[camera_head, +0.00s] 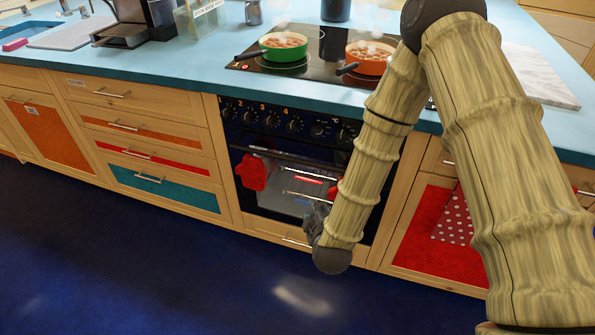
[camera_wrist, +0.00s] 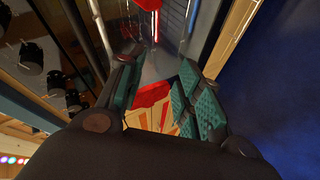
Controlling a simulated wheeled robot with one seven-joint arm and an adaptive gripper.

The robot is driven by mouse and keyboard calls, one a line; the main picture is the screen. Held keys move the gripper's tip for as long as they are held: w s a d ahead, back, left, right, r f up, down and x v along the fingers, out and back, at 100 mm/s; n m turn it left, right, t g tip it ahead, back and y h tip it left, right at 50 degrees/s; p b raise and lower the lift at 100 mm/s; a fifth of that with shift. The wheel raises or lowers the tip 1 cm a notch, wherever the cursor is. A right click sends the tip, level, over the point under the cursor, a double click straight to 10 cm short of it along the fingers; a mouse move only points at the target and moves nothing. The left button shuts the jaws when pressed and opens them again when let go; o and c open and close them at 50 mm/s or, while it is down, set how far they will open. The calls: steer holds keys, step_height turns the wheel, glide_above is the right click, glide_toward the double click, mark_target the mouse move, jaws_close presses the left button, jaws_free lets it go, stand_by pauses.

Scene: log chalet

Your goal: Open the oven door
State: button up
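The oven (camera_head: 290,122) is set in the wooden counter front, with a row of black knobs above its dark glass door (camera_head: 285,205). The door looks shut. A thin metal handle bar (camera_head: 290,165) crosses its upper part, and a red mitt (camera_head: 252,173) hangs at its left end. My gripper (camera_head: 316,215) is low in front of the door's right side, partly hidden by my arm. In the wrist view my gripper (camera_wrist: 160,80) is open, its two teal-padded fingers apart with nothing seen held. A metal bar (camera_wrist: 100,28) shows beside the left finger; contact cannot be told.
A green pot (camera_head: 284,47) and an orange pot (camera_head: 368,60) steam on the black hob above the oven. Drawers (camera_head: 150,150) stand left and a red cupboard (camera_head: 420,235) right. The blue floor (camera_head: 200,285) in front is clear.

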mark_target(297, 162)
steer(key=w+a+r+n+t+b, duration=0.3)
steer(key=w+a+r+n+t, duration=0.15)
steer(key=w+r, duration=0.25)
steer(key=shift+m+g, duration=0.25)
steer(key=shift+g, duration=0.2)
steer(key=w, duration=0.3)
steer(key=w+f, duration=0.1)
steer(key=w, duration=0.2)
steer(key=w+a, duration=0.1)
steer(key=w, duration=0.2)
steer(key=shift+w+f, duration=0.3)
steer(key=shift+w, duration=0.05)
jaws_close()
